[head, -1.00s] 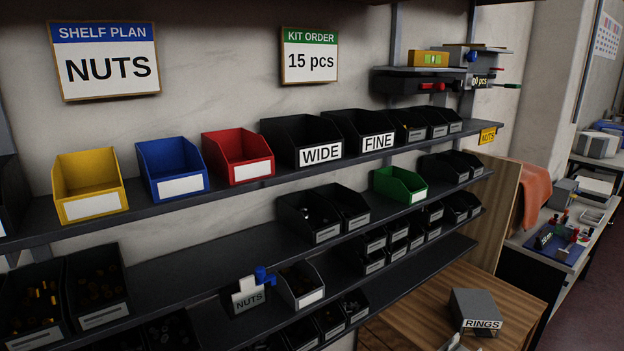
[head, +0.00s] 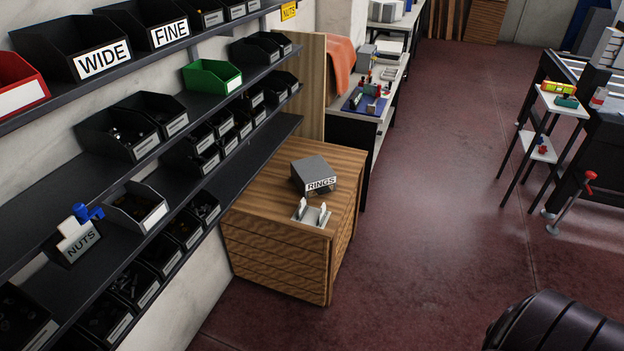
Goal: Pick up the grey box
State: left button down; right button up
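The grey box (head: 312,172) sits on top of a wooden cabinet (head: 262,215) near the middle of the head view. It has a closed grey top and a white label reading RINGS on its front side. Nothing is touching it from above. Neither of my grippers shows in this view.
A small pale stand with two upright prongs (head: 312,214) is on the cabinet just in front of the box. Shelves with bins, including a green bin (head: 212,76), rise on the left. A workbench (head: 350,118) stands behind. The red floor (head: 430,190) to the right is open.

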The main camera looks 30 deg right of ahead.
aim_at(313, 177)
jog(key=i+z, duration=0.1)
jog(key=z, duration=0.3)
jog(key=i+l+z, duration=0.1)
jog(key=z, duration=0.25)
jog(key=i+z, duration=0.1)
jog(key=z, duration=0.3)
